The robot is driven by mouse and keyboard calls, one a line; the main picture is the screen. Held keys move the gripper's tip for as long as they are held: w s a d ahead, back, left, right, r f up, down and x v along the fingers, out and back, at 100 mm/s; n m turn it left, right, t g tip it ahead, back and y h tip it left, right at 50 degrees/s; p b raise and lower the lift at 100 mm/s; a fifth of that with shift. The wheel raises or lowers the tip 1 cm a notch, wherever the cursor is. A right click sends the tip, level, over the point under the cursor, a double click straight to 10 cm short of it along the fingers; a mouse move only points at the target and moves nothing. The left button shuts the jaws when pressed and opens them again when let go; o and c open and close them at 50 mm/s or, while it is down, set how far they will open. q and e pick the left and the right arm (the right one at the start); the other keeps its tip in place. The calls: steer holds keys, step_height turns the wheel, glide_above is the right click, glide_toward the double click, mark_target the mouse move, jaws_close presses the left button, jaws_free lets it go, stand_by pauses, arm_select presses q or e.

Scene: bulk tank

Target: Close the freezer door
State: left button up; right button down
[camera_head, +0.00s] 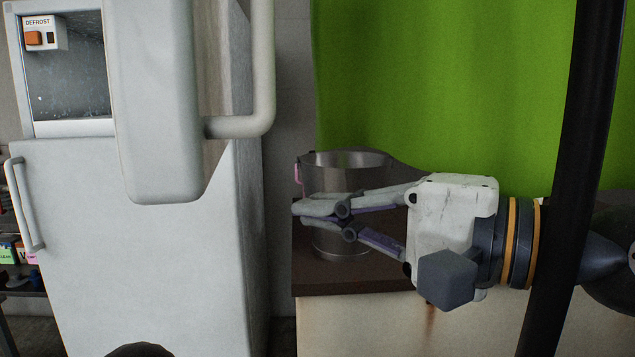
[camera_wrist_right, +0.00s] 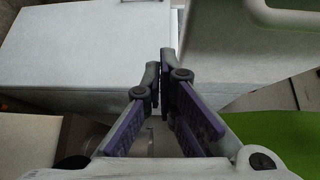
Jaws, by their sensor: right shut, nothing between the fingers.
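The fridge-freezer (camera_head: 150,250) is white and stands at the left. Its upper freezer compartment (camera_head: 70,80) is visible inside, with a DEFROST control at its top. The freezer door (camera_head: 157,100) stands open, swung out toward me, with a pale bar handle (camera_head: 262,70) on its right side. In the right wrist view the door (camera_wrist_right: 240,50) is at the top right. My right gripper (camera_head: 297,209) is shut and empty, to the right of the fridge, below the handle and apart from it. It also shows in the right wrist view (camera_wrist_right: 160,55). My left gripper is not in view.
A metal pot (camera_head: 345,165) stands on a dark-topped counter (camera_head: 345,278) behind my right gripper. A green curtain (camera_head: 440,80) hangs behind. A black upright pole (camera_head: 585,130) crosses the right side. Shelves with small items (camera_head: 20,270) are at the far left.

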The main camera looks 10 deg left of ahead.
steer(key=w+a+r, duration=0.3)
steer(key=a, duration=0.5)
steer(key=shift+w+a+y+p, duration=0.15)
steer(key=shift+w+y+p, duration=0.15)
steer(key=shift+t, duration=0.3)
